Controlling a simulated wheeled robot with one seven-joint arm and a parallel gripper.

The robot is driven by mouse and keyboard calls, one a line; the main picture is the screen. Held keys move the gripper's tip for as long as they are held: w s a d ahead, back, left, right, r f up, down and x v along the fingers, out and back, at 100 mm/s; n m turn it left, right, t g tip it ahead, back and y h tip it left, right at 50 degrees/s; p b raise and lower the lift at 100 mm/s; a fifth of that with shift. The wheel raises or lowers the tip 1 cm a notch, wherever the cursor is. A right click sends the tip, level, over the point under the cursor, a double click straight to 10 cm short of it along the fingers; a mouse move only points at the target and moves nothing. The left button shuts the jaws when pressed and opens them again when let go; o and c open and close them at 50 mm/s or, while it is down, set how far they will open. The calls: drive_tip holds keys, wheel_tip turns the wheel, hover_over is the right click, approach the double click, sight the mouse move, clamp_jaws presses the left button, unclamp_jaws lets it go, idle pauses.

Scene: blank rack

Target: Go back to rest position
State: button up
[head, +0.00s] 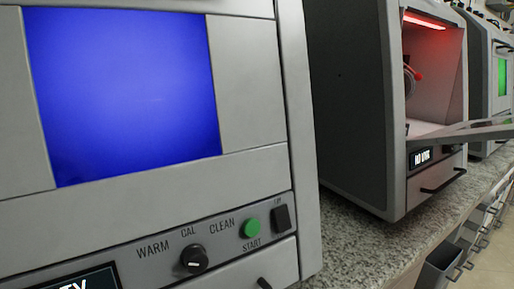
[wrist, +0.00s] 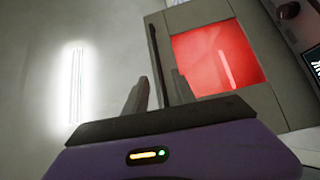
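My gripper (wrist: 159,78) shows in the wrist view as two grey fingers standing apart above the purple wrist housing. It looks open, with nothing clearly held. A long dark bar (wrist: 156,60), which looks like a handle, runs between the fingers in the picture, beside a red-lit window (wrist: 218,58) in a grey panel. I cannot tell how far the bar is from the fingers or whether they touch it. Neither my gripper nor my arm shows in the head view.
A grey machine with a blue window (head: 125,95) fills the head view's left. Beside it stands a machine with a red-lit open chamber (head: 436,75) and a door (head: 465,133) jutting outward. Another machine has a green screen (head: 502,77). All stand on a speckled counter (head: 345,240).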

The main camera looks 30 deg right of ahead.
drive_tip(key=w+a+f+n+t+y, duration=0.2)
drive_tip(key=w+a+f+t+y, duration=0.15)
drive_tip(key=a+f, duration=0.4)
drive_tip(key=w+a+f+n+t+y, duration=0.1)
drive_tip(key=w+a+f+t+y, duration=0.2)
drive_tip(key=a+f+y, duration=0.45)
drive_tip(key=w+a+f+n+t+y, duration=0.25)
drive_tip(key=a+f, duration=0.25)
drive_tip(key=a, duration=0.5)
drive_tip(key=s+a+f+n+g+y, duration=0.2)
drive_tip(key=s+a+f+y, duration=0.4)
drive_tip(key=a, duration=0.5)
drive_tip(key=s+a+f+n+g+y, duration=0.1)
drive_tip(key=s+a+f+g+y, duration=0.1)
drive_tip(key=s+a+f+y, duration=0.55)
drive_tip(key=a+r+h+p, duration=0.2)
drive_tip(key=a+r+p, duration=0.1)
drive_tip(key=r+p, duration=2.3)
drive_tip(key=shift+h+p, duration=0.3)
drive_tip(key=shift+p, duration=0.1)
